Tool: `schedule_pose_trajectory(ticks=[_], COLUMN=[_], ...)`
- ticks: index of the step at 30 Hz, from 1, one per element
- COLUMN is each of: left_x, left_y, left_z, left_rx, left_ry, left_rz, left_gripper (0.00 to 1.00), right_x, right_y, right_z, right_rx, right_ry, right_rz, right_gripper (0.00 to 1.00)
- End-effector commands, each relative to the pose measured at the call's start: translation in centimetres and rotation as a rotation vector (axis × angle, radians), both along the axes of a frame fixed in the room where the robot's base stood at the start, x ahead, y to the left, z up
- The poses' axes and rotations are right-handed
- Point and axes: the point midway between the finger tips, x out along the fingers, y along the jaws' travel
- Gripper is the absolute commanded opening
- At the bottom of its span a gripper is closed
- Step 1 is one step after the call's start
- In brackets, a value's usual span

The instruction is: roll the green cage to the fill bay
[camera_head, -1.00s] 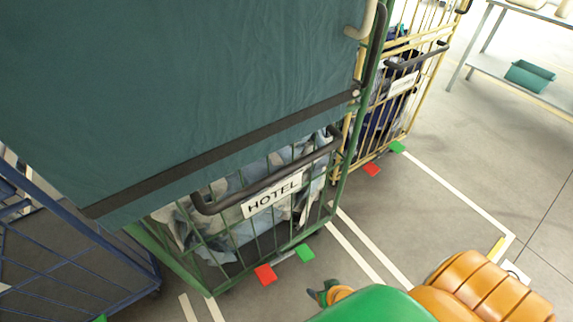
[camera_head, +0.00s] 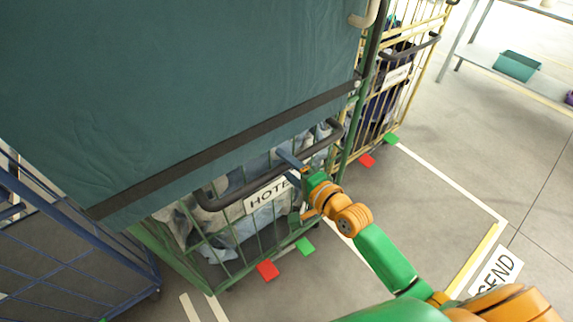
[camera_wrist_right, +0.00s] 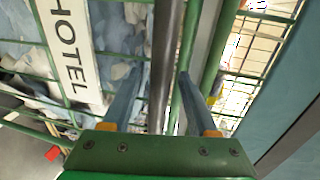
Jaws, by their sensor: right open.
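The green cage (camera_head: 152,246) stands in front of me, holding pale grey-blue linen (camera_head: 222,244), with a dark teal cover (camera_head: 180,90) over its upper part. Its dark push handle (camera_head: 228,192) runs across the front above a white HOTEL sign (camera_head: 262,196). My right gripper (camera_head: 295,163) is at the right part of this handle. In the right wrist view the handle (camera_wrist_right: 165,40) runs between the two open blue-grey fingers (camera_wrist_right: 158,85), with gaps beside it. The left gripper is out of view. No marking that I can read as the fill bay shows.
A blue cage (camera_head: 70,262) stands close at left, a yellow cage (camera_head: 412,85) behind at right. Red (camera_head: 267,270) and green (camera_head: 305,246) pedals stick out at the green cage's foot. A floor sign ending in END (camera_head: 497,270) lies at right. Open floor reaches a shelf table (camera_head: 480,55).

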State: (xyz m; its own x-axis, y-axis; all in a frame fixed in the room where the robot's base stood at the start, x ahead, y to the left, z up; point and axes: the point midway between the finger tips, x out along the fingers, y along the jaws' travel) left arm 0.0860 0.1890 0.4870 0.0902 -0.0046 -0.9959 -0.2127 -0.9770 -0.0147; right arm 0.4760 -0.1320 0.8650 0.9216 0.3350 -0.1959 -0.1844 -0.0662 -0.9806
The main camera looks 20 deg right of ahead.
Motion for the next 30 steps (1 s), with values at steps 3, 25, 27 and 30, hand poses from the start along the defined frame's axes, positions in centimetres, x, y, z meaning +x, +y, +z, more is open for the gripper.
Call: schedule_pose_trajectory(ticks=[3,25,27,30], left_x=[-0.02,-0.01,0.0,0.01], left_y=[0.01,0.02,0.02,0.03], left_z=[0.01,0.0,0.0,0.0], left_rx=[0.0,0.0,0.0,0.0], left_ry=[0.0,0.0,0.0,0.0], left_rz=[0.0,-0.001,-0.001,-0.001], left_gripper=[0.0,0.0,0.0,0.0], right_x=[0.05,0.0,0.0,0.0], right_y=[0.02,-0.01,-0.01,-0.01], right_z=[-0.01,-0.06,-0.07,-0.08], right_rx=[0.0,-0.001,-0.002,-0.002], right_ry=[0.0,0.001,0.001,0.001], right_rz=[0.0,-0.001,-0.001,-0.001], right_gripper=[0.59,0.0,0.0,0.0])
